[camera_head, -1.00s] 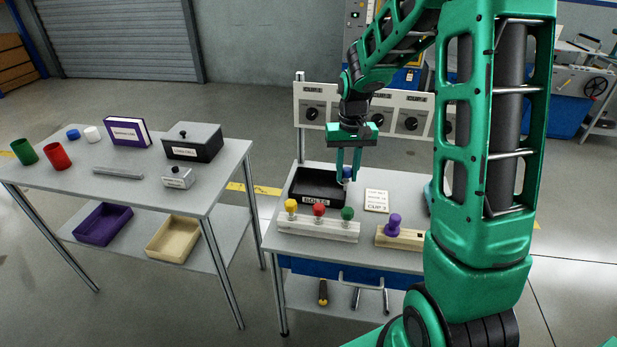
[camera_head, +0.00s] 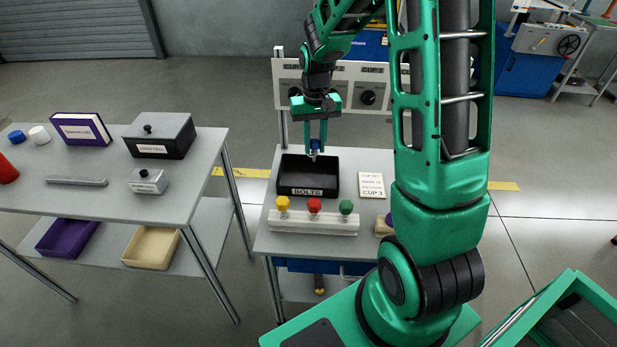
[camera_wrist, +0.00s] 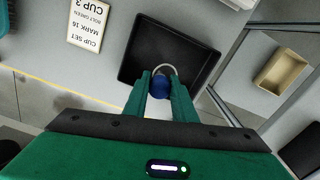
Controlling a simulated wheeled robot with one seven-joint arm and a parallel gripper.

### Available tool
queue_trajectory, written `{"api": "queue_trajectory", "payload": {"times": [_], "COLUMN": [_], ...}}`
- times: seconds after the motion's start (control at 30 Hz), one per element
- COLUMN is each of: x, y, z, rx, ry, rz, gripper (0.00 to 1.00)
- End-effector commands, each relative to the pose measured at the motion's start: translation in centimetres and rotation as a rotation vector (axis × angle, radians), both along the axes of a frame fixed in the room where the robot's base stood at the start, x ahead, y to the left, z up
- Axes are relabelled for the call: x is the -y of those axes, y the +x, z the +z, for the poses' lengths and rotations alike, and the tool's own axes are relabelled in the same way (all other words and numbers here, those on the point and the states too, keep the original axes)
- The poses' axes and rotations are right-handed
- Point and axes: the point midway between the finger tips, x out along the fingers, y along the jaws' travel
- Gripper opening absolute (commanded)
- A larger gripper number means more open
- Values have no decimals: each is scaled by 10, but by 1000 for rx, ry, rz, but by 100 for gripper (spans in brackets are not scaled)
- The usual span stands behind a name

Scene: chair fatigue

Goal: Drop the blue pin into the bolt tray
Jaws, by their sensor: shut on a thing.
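My gripper (camera_head: 315,140) is shut on the blue pin (camera_head: 315,147). It holds the pin above the black bolt tray (camera_head: 307,191), toward the tray's right part in the head view. The tray's front carries a BOLTS label. In the wrist view, the blue pin (camera_wrist: 159,85) sits between the fingertips of my gripper (camera_wrist: 160,92), with a pale ring at its far side. The open, dark tray (camera_wrist: 152,42) lies beneath and beyond it. The tray's floor looks empty where it shows.
A pale rack (camera_head: 300,223) with yellow, red and green pins stands in front of the tray. A CUP 3 card (camera_head: 371,186) lies to its right. A purple pin (camera_head: 389,220) is partly hidden by my arm. A second table (camera_head: 115,205) stands left, across a gap.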

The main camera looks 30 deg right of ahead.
Motion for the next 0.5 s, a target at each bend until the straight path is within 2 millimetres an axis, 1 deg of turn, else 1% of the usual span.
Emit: {"api": "queue_trajectory", "payload": {"times": [0.03,0.2,0.33,0.5], "x": [1,2,3,3], "y": [0,0,0,0], "z": [-6,-21,-27,-30], "rx": [-2,-1,1,1], "ry": [1,0,0,0], "rz": [-1,-3,-4,-5], "gripper": [4,4,4,4]}}
